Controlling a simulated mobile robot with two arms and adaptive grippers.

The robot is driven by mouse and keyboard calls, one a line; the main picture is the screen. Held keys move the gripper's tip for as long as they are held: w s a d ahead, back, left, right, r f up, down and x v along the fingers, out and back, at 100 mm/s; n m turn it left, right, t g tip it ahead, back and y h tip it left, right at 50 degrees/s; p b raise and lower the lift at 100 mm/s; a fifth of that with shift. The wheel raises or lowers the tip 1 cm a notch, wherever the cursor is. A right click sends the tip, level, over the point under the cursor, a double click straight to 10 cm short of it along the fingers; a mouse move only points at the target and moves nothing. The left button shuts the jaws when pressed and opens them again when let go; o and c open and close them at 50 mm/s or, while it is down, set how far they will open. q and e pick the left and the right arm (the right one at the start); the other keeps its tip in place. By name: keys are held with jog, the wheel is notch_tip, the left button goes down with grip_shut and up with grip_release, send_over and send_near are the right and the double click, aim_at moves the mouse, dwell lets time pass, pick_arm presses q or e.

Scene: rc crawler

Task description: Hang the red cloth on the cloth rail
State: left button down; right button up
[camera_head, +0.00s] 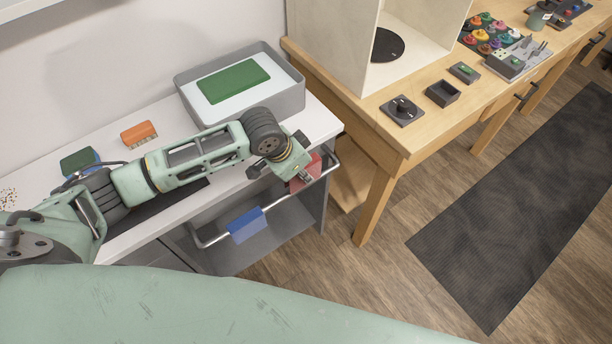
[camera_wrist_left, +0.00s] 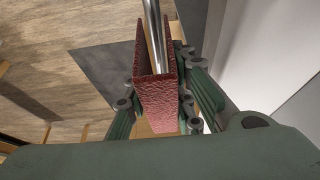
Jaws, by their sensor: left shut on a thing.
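The red cloth (camera_head: 306,174) is at the right end of the metal cloth rail (camera_head: 276,201), on the front of the white counter. My left gripper (camera_head: 294,176) reaches over the counter edge and is shut on the cloth. In the left wrist view the cloth (camera_wrist_left: 160,108) is folded, with its two sides standing apart and the rail (camera_wrist_left: 155,40) running between them. The fingers of my left gripper (camera_wrist_left: 157,104) press on its outer sides. Whether the fold rests on the rail is hidden. My right gripper is not in view.
A wooden table (camera_head: 420,129) stands close on the right.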

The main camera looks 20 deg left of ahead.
aim_at(303, 189)
pick_arm(q)
jog(key=shift+f+b, duration=0.6)
jog(key=shift+f, duration=1.25)
jog(key=shift+f+b, duration=1)
jog(key=shift+f, duration=1.4)
jog(key=c, duration=1.4)
grip_release()
